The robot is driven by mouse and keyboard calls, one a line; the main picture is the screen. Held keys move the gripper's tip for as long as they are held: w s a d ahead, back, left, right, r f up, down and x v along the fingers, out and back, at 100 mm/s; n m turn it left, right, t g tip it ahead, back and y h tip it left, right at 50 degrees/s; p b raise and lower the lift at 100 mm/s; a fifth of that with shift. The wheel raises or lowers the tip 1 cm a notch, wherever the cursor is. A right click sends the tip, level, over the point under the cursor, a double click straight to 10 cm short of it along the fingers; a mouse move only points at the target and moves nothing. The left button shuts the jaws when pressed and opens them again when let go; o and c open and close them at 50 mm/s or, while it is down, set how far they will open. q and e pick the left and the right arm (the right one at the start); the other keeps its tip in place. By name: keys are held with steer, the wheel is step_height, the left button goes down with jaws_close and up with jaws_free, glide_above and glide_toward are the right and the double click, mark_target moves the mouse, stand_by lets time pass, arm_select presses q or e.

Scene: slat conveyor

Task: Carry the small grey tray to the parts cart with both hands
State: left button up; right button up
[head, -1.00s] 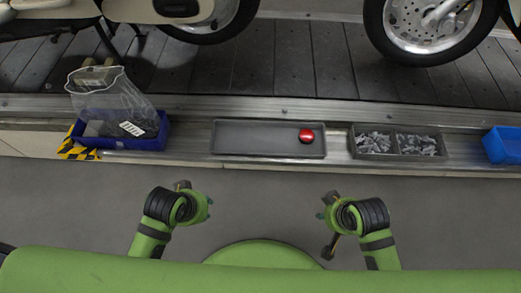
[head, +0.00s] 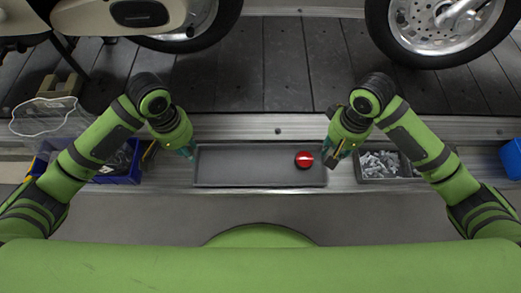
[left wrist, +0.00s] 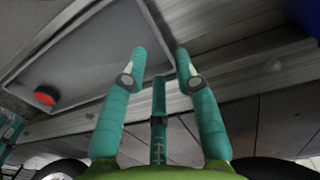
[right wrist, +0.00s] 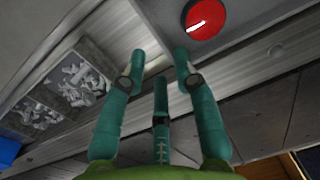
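The small grey tray (head: 245,168) lies flat on the metal ledge beside the conveyor, with a round red object (head: 304,160) in its right part. My left gripper (head: 190,153) is just off the tray's left end. In the left wrist view its fingers (left wrist: 160,55) are spread with nothing between them, close to the rim of the tray (left wrist: 90,45). My right gripper (head: 334,160) is at the tray's right end. In the right wrist view its fingers (right wrist: 160,57) are spread and empty beside the tray (right wrist: 160,15). I cannot tell whether any finger touches the rim. No parts cart is in view.
A blue bin (head: 125,175) with a clear bag (head: 48,122) is at the left. Another blue bin (head: 512,158) is far right. Motorcycle wheels stand on the slats (head: 285,60) behind.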

arm_select(q)
steer(key=shift+s, duration=0.25)
arm_select(e)
steer(key=shift+s, duration=0.25)
